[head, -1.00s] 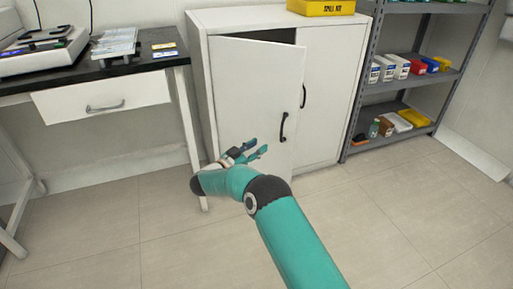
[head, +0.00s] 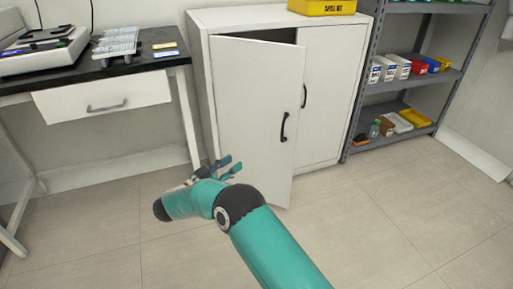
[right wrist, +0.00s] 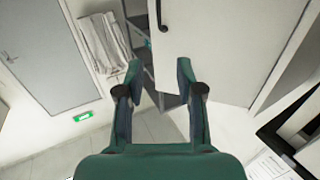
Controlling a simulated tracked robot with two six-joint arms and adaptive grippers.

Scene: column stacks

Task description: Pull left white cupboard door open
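The white cupboard (head: 326,95) stands against the wall. Its left door (head: 250,105) is ajar, swung partly outward, with a dark gap along its top. The door's black handle (head: 284,127) is free of any gripper. My right gripper (head: 231,164) is low in front of the left door, left of and below the handle. In the right wrist view, its two fingers (right wrist: 158,72) are apart with nothing between them. A white panel (right wrist: 215,45) with a black handle (right wrist: 162,18) shows beyond the fingers. My left gripper is in neither view.
A bench with a dark top (head: 95,72) and a white drawer (head: 103,97) stands left of the cupboard. A grey shelf rack (head: 400,85) stands right of it. A yellow box (head: 322,7) sits on the cupboard. The tiled floor (head: 400,210) in front is clear.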

